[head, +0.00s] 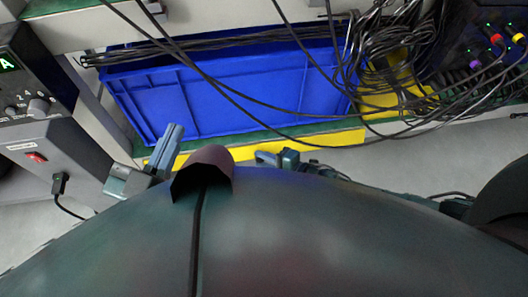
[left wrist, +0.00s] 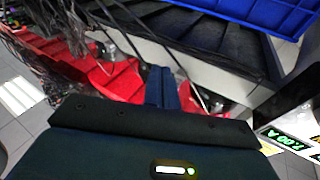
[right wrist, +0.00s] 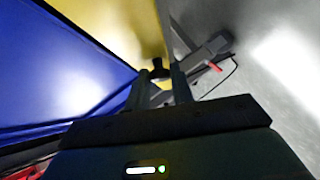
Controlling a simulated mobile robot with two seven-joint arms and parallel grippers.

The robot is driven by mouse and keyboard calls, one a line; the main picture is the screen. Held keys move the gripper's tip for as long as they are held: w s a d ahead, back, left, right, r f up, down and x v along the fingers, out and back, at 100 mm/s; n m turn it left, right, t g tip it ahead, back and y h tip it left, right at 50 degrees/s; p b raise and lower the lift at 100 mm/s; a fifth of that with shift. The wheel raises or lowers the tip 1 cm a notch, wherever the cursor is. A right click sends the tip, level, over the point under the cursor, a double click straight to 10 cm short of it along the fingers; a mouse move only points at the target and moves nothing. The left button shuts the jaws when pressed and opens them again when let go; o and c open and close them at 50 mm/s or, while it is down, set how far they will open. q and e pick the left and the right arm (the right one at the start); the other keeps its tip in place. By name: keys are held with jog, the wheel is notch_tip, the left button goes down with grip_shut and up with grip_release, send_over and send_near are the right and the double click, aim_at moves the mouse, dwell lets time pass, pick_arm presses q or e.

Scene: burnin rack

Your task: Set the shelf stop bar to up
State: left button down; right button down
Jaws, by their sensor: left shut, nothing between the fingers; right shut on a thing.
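A yellow bar (head: 300,145), which looks like the shelf stop bar, runs along the shelf's front edge, below the blue bin. A broad yellow surface (right wrist: 125,20) shows beside blue in the right wrist view; I cannot tell whether it is the bar's face. My right gripper (head: 268,158) is at the bar's near side in the head view. In the right wrist view its fingers (right wrist: 160,82) are shut on a small black knob (right wrist: 158,66) beside the yellow. My left gripper (head: 172,138) is shut and empty near the bar's left end; its closed fingers (left wrist: 162,88) show in the left wrist view.
A blue bin (head: 220,95) sits on the shelf behind the bar. Loose black cables (head: 385,55) hang across it and over the right end. A grey instrument with a red switch (head: 36,157) stands at the left. Red trays (left wrist: 85,65) show in the left wrist view.

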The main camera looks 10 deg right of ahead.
pick_arm(q)
jog(key=shift+s+a+r+m+y+p, duration=0.1)
jog(key=shift+a+m+y+p, duration=0.2)
jog(key=shift+p, duration=0.7)
pick_arm(e)
jog(key=shift+s+r+m+g+h, duration=0.1)
jog(key=shift+r+m+g+h, duration=0.2)
jog(key=shift+r+m+g, duration=0.25)
jog(key=shift+f, duration=0.15)
jog(key=c, duration=1.2)
grip_release()
jog(key=shift+c, duration=0.2)
pick_arm(q)
jog(key=a+n+g+y+p, duration=0.1)
jog(key=g+y+p, duration=0.1)
jog(key=p, duration=0.3)
jog(key=shift+a, duration=0.3)
pick_arm(e)
jog(key=v, duration=1.3)
jog(key=shift+d, duration=0.1)
